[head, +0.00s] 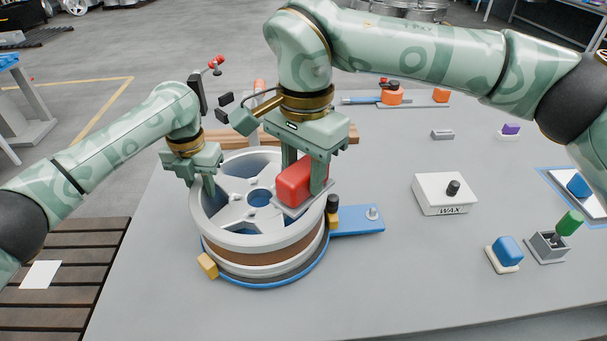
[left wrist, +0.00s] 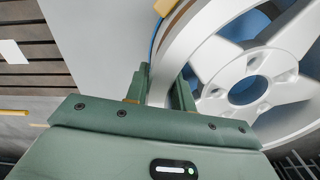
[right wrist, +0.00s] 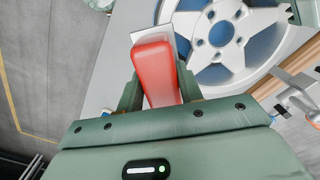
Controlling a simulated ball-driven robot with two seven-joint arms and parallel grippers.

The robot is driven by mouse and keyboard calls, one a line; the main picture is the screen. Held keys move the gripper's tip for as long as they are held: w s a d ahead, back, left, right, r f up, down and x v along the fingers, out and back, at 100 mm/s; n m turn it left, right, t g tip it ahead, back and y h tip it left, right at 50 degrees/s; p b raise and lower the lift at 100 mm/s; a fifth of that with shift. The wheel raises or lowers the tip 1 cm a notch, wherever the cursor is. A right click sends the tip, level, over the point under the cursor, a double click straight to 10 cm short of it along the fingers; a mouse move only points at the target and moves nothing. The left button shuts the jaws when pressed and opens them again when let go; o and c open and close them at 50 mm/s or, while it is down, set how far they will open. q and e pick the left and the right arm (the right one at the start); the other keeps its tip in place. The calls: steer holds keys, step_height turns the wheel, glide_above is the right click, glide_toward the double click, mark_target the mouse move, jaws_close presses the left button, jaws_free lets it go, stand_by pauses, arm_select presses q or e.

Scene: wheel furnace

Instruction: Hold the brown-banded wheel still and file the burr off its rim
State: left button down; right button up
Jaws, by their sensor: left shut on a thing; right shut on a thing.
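The brown-banded wheel (head: 262,254) lies flat on a round blue-edged base, spokes up. My left gripper (head: 208,188) is shut on the left part of its rim; the left wrist view shows the white rim (left wrist: 170,62) between the fingers. My right gripper (head: 306,180) is shut on a red block with a flat grey plate under it, which I take for the file (head: 293,184). It is over the right side of the rim; I cannot tell whether the plate touches it. The red block also fills the fingers in the right wrist view (right wrist: 156,72). I cannot make out the burr.
Yellow blocks (head: 207,265) and a black-topped post stand at the wheel's edge. A blue plate (head: 358,221) juts right from the base. A white WAX box (head: 445,194), a blue-topped block (head: 507,251) and a green-handled tool (head: 569,224) stand further right. The front of the table is clear.

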arm_select(q)
steer(key=shift+r, duration=0.1)
steer(key=c, duration=1.1)
jaws_free()
steer(key=shift+r, duration=3.7)
step_height(320, 180, up, 12)
steer(key=shift+f, duration=0.1)
